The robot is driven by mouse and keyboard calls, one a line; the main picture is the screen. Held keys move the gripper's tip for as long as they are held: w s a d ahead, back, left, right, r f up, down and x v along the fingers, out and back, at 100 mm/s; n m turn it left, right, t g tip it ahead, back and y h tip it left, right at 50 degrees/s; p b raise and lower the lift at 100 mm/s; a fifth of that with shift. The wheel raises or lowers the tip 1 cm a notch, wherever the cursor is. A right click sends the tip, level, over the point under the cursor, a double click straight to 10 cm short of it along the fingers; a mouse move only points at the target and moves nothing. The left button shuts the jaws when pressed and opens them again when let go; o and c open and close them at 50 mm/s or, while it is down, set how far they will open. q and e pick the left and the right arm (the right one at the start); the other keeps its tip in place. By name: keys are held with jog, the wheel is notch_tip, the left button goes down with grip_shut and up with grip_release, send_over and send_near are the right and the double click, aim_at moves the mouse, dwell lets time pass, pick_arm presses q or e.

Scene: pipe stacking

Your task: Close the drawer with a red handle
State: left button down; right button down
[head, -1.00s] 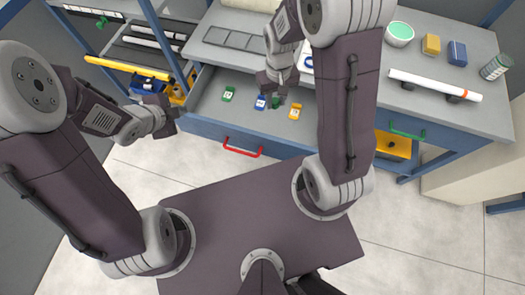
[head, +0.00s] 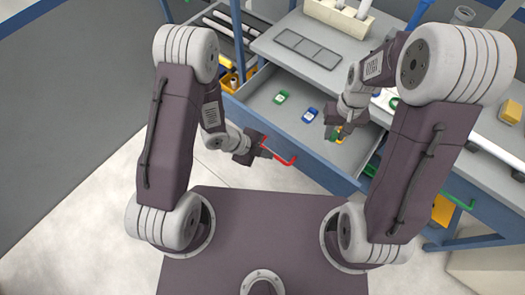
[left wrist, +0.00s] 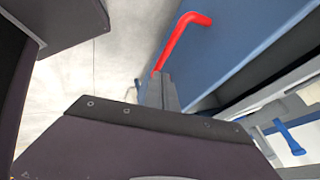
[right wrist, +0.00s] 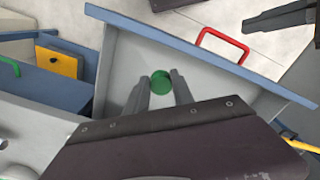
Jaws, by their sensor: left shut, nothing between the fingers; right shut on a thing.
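The drawer (head: 266,108) with the red handle (head: 283,156) stands open, with a blue front (head: 330,178) and small colored items inside. My left gripper (head: 264,151) is shut and empty at the handle's left part. In the left wrist view, its closed fingers (left wrist: 161,92) are at one end of the red handle (left wrist: 182,35); whether they touch is unclear. My right gripper (head: 335,130) is over the drawer. In the right wrist view, its fingers (right wrist: 160,92) are shut on a round green thing (right wrist: 161,82), with the drawer floor behind.
The grey worktop (head: 345,72) above the drawer carries a cream holder (head: 340,16) and a grey panel. A second, green handle (head: 458,201) is to the right. Shelves with pipes stand at the back left.

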aim_at(279, 159)
pick_arm(q)
jog(key=x, duration=0.4)
jog(key=shift+f, duration=0.1)
pick_arm(e)
jog(key=shift+w+f, duration=0.1)
jog(key=shift+f, duration=0.3)
pick_arm(q)
jog(key=shift+w+d+r, duration=0.1)
jog(key=shift+w+d, duration=0.25)
jog(key=shift+w, duration=0.2)
jog(key=shift+w+d+r, duration=0.1)
jog(key=shift+w+d, duration=0.25)
jog(key=shift+w, duration=0.2)
pick_arm(e)
jog(key=shift+r, duration=0.45)
pick_arm(q)
jog(key=shift+w+d, duration=0.35)
jog(key=shift+w, duration=0.25)
